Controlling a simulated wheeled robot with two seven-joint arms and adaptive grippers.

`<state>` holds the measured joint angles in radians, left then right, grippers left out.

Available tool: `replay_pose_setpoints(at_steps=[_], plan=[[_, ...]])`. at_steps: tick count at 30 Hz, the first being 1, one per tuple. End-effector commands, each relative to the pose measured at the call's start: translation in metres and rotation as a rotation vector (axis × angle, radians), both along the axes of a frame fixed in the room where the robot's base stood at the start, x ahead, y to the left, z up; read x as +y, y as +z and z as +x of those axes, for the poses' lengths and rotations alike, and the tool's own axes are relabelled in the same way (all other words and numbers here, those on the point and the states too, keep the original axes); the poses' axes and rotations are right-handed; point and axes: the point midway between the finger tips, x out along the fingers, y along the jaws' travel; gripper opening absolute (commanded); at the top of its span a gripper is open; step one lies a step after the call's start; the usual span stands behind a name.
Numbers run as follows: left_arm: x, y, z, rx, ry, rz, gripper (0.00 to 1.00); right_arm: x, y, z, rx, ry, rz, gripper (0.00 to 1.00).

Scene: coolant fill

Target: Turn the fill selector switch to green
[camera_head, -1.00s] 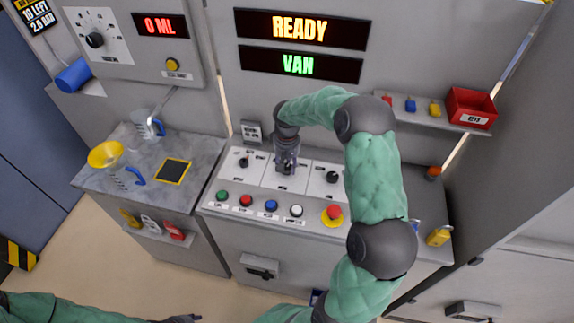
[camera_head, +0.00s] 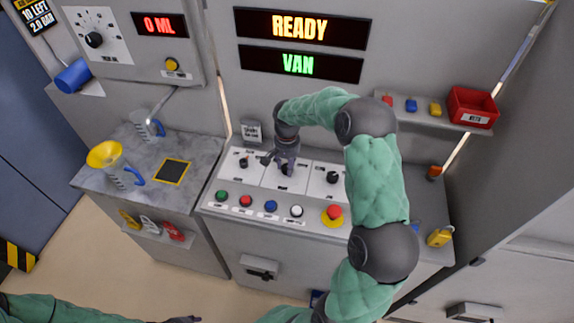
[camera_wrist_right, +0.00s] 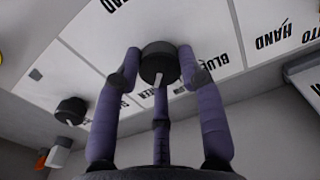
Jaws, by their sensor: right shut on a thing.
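The fill selector switch is a round black knob (camera_wrist_right: 159,63) with a white pointer mark, on the middle white panel of the console; part of a "BLUE" label shows beside it. My right gripper (camera_wrist_right: 160,72) is shut on this knob, with purple-grey fingers on either side of it in the right wrist view. In the head view the right gripper (camera_head: 284,168) reaches down onto the middle panel and hides the knob. Which colour the pointer faces cannot be read. My left gripper (camera_head: 183,319) is at the bottom edge, cut off by the frame.
Black knobs sit on the left panel (camera_head: 243,162) and right panel (camera_head: 332,177). Along the console front are several push buttons and a red mushroom button (camera_head: 334,211). A side bench (camera_head: 200,150) at left holds jugs. A red bin (camera_head: 471,107) stands on a shelf.

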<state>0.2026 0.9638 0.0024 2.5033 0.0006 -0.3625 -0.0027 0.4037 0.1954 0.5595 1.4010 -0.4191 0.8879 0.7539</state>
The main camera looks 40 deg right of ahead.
Motion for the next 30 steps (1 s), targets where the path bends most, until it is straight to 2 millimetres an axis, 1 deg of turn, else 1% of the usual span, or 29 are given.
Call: replay_pose_setpoints(at_steps=[11,12,14,15,25,28,30], plan=[[0.000,0.000,0.000,0.000,0.000,0.000,0.40,0.001,-0.001,0.000,0.002,-0.006,0.002,0.07],[0.000,0.000,0.000,0.000,0.000,0.000,0.40,0.001,-0.001,0.000,0.002,-0.006,0.002,0.42],[0.000,0.000,0.000,0.000,0.000,0.000,0.40,0.001,-0.001,0.000,0.001,-0.006,0.002,0.59],[0.000,0.000,0.000,0.000,0.000,0.000,0.40,0.001,-0.001,0.000,0.001,-0.006,0.002,0.63],[0.000,0.000,0.000,0.000,0.000,0.000,0.40,0.000,0.001,0.000,0.000,-0.005,0.000,0.63],[0.000,0.000,0.000,0.000,0.000,0.000,0.40,0.000,0.008,0.001,-0.002,-0.005,-0.001,0.63],[0.000,0.000,0.000,0.000,0.000,0.000,0.40,0.000,0.017,0.001,-0.004,-0.005,-0.002,0.63]])
